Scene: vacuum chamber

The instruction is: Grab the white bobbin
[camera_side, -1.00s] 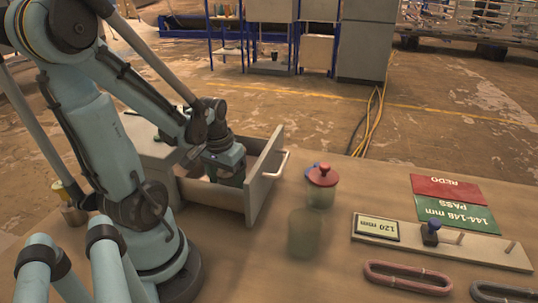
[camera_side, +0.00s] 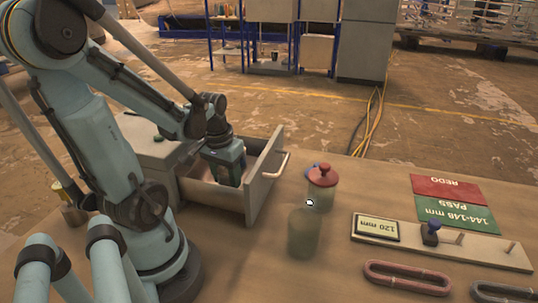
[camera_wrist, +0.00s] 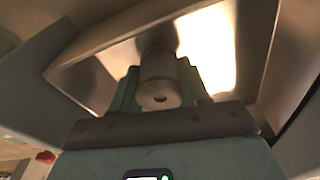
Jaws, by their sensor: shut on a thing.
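The bobbin looks grey-beige in the shade. In the side view my gripper (camera_side: 238,182) points down into the open drawer (camera_side: 263,182), and its fingertips are low inside it. The bobbin cannot be made out in the side view. The drawer's walls surround the gripper in the wrist view. I cannot tell whether the bobbin touches the drawer floor.
Right of the drawer stand a red-lidded jar (camera_side: 322,178) and a greenish glass jar (camera_side: 303,235). Farther right are a gauge board (camera_side: 470,246) with a display, red and green cards (camera_side: 450,188), and a reddish loop (camera_side: 407,278). A small white mark shows near the jars.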

